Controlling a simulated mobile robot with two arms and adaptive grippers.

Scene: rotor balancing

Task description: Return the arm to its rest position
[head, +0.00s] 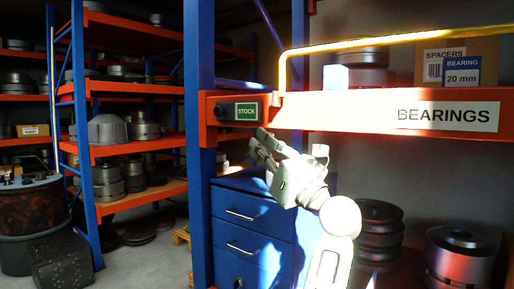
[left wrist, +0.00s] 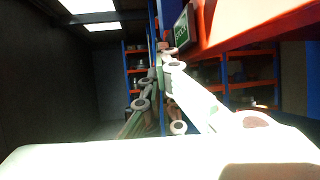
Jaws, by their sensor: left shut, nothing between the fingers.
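My left gripper (head: 265,147) is in the middle of the head view, just under the orange shelf beam (head: 345,110) and in front of a blue drawer cabinet (head: 250,185). In the left wrist view the pale finger links (left wrist: 190,95) reach up toward the orange beam (left wrist: 245,32) and a dark box with a green label (left wrist: 182,32). I cannot tell whether the fingers touch the beam. My right gripper is not in view.
A cardboard box (head: 488,52) and a small white-blue block (head: 336,78) stand on the beam's shelf. A blue upright (head: 198,150) stands left of the gripper. Dark stacked rings (head: 380,225) are at lower right. Bare floor (head: 145,262) lies at lower left.

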